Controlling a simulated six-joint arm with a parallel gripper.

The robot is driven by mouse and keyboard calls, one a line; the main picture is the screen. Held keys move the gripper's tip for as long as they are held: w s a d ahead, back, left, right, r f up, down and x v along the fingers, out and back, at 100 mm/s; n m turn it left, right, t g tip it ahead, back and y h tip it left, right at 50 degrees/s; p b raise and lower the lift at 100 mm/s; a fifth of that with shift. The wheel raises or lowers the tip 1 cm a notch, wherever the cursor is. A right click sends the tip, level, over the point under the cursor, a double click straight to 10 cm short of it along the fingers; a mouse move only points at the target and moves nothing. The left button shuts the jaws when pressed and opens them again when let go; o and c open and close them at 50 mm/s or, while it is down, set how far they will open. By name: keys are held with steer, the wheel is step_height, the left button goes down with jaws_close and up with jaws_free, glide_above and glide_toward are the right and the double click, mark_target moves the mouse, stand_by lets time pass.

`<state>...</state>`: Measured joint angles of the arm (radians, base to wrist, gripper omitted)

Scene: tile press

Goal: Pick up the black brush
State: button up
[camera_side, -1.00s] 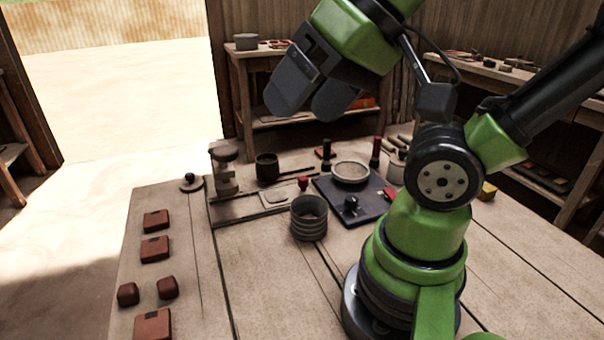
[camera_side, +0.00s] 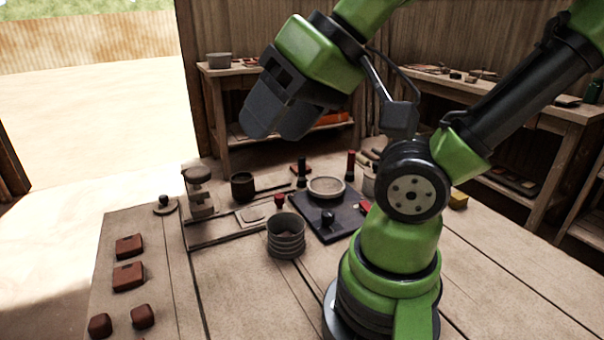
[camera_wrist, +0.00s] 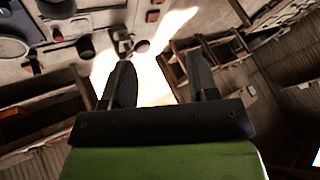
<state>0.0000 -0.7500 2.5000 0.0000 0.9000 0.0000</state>
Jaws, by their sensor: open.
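A slim upright black piece (camera_side: 302,174), which looks like the black brush, stands on the table behind the dark board (camera_side: 346,226) in the side view. My gripper (camera_side: 277,133) is raised above the far part of the table, apart from the brush. Its two grey fingers are spread and empty. In the wrist view my gripper (camera_wrist: 162,68) also shows a wide gap with nothing between the fingers. I cannot pick out the brush with certainty in the wrist view.
A ribbed grey pot (camera_side: 286,240) stands in front of the board, which bears a pale round dish (camera_side: 326,188). A similar upright red piece (camera_side: 350,166) stands near the brush. A dark cup (camera_side: 242,187) is to the left. Red-brown tiles (camera_side: 129,275) lie at the left edge.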

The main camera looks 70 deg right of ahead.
steer(key=w+d+m+g+h, duration=0.2)
steer(key=w+d+m+h, duration=0.3)
steer(key=w+d, duration=0.5)
steer(key=m+g+h, duration=0.1)
steer(key=m+g, duration=0.5)
steer(key=m, duration=0.5)
glide_toward(301, 157)
step_height(301, 157, down, 2)
steer(key=x, duration=0.5)
steer(key=shift+s+d, duration=0.1)
steer(key=shift+d, duration=0.15)
steer(key=x, duration=0.5)
steer(key=shift+f, duration=0.45)
